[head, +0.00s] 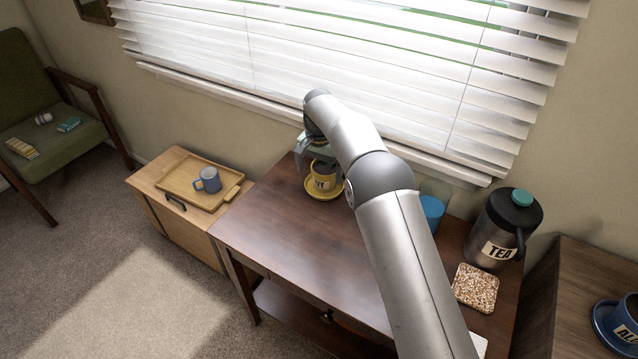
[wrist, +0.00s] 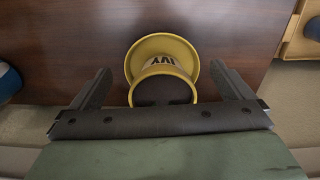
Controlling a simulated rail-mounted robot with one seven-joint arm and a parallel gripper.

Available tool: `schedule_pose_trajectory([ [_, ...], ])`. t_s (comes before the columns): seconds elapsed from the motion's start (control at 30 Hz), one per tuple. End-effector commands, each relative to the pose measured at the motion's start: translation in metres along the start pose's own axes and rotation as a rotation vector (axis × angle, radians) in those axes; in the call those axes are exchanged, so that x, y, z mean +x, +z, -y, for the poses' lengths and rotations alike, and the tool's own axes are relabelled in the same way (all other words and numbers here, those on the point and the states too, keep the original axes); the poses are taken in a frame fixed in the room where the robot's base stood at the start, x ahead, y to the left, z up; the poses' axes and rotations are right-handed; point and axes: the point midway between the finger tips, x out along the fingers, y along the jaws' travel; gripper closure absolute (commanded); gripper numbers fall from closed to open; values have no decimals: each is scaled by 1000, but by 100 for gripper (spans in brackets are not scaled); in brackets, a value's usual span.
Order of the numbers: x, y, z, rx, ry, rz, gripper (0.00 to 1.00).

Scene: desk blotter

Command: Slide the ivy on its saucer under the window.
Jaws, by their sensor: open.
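The ivy is a yellow pot (head: 322,184) with a label and a dark inside; I see no leaves. It stands upright on a yellow saucer (head: 325,194) on the brown desk, below the window (head: 350,50) with white blinds. In the wrist view the pot's label (wrist: 163,62) reads IVY, and the saucer rim (wrist: 131,62) shows around it. My gripper (wrist: 160,70) is open, with one finger on each side of the pot and saucer, and gaps show on both sides. In the head view my arm partly covers the gripper.
A wooden tray (head: 175,188) with a blue mug (head: 208,180) is on the low cabinet at left. A blue cup (head: 432,209), a TEA canister (head: 497,232) and a speckled coaster (head: 475,288) are on the desk's right. The desk's left front (head: 270,228) is clear.

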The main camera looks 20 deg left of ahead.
Motion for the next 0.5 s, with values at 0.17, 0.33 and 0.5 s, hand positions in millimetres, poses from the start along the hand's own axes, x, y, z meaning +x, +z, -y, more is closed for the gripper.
schedule_pose_trajectory([
  [0.17,-46,-1,0,1,-2,-3,0],
  [0.33,-77,-1,0,1,-1,-2,0],
  [0.5,-94,0,0,1,0,0,0],
])
